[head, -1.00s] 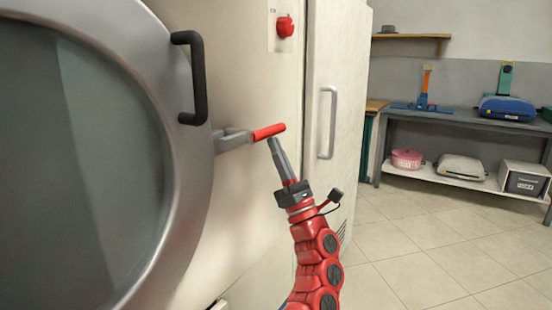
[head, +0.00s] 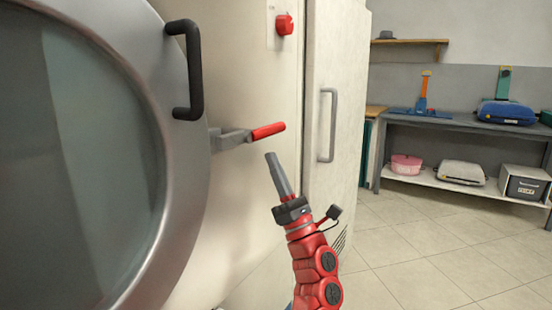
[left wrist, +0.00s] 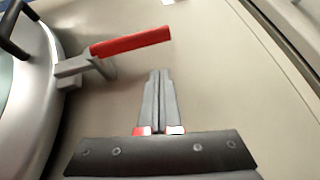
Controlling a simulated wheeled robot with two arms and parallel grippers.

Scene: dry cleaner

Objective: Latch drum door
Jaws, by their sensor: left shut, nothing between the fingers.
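The round drum door (head: 190,215) with its grey rim and dark glass fills the left of the head view. A black handle (head: 195,75) is on its rim. A grey latch (head: 230,139) with a red lever (head: 268,131) sticks out to the right at the door's edge; the lever lies nearly level. The red lever also shows in the left wrist view (left wrist: 130,42). My left gripper (head: 271,157) is shut and empty, just below the red lever and apart from it. In the left wrist view its fingers (left wrist: 158,75) are together. My right gripper is not in view.
A red button (head: 284,25) is on the machine panel above the latch. A cabinet door with a vertical grey handle (head: 328,125) stands just right of my gripper. A grey shelf table (head: 455,125) with several items is at the far right. The tiled floor between is clear.

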